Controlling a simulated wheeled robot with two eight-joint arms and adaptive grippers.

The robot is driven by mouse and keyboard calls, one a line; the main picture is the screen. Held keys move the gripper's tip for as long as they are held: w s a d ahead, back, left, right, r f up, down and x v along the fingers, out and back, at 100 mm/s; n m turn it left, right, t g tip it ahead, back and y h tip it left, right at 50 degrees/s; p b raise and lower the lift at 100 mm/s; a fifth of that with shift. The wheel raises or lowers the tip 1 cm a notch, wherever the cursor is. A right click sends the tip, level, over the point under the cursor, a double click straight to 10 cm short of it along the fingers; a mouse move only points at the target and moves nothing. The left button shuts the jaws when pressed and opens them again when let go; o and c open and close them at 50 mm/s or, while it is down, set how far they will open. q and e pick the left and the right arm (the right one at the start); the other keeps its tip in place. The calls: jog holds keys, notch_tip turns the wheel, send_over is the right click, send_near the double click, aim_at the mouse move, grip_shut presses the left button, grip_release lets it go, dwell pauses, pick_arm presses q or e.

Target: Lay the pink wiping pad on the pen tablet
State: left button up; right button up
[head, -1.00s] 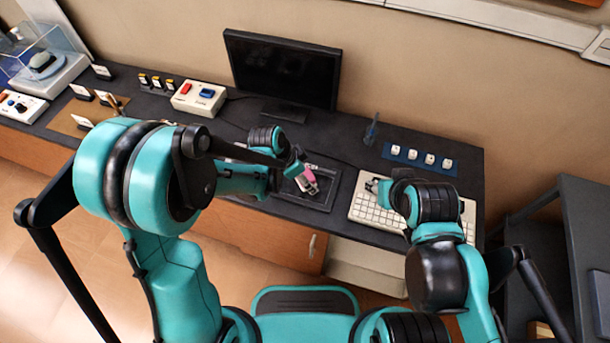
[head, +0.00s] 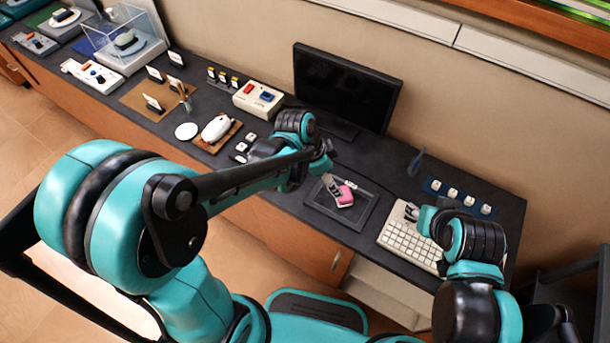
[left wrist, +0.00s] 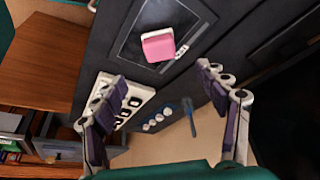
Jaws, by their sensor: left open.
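The pink wiping pad (head: 345,195), with a pale side, lies on the dark pen tablet (head: 322,201). In the left wrist view the whole pad (left wrist: 158,48) rests within the tablet's outline (left wrist: 128,50), near one end. My left gripper (head: 331,182) is just above and beside the pad in the head view. In the left wrist view its fingers (left wrist: 160,72) are spread wide, with nothing between them and clear of the pad. My right gripper (head: 411,211) is over the white keyboard's back left corner; its jaw state is unclear.
The white keyboard (head: 408,242) is right of the tablet. A black monitor (head: 345,88) stands behind. A blue strip with white keys (head: 453,195) lies back right. A white mouse (head: 217,128) and a switch box (head: 258,99) are to the left.

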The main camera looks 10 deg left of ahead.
pick_arm(q)
jog(key=s+a+r+n+t+y, duration=0.4)
jog(key=s+a+r+n, duration=0.5)
jog(key=a+n, duration=0.3)
jog(key=shift+s+a+r+n+t, duration=0.3)
jog(key=shift+s+a+t, duration=0.3)
jog(key=shift+a, duration=0.25)
jog(key=shift+f, duration=0.15)
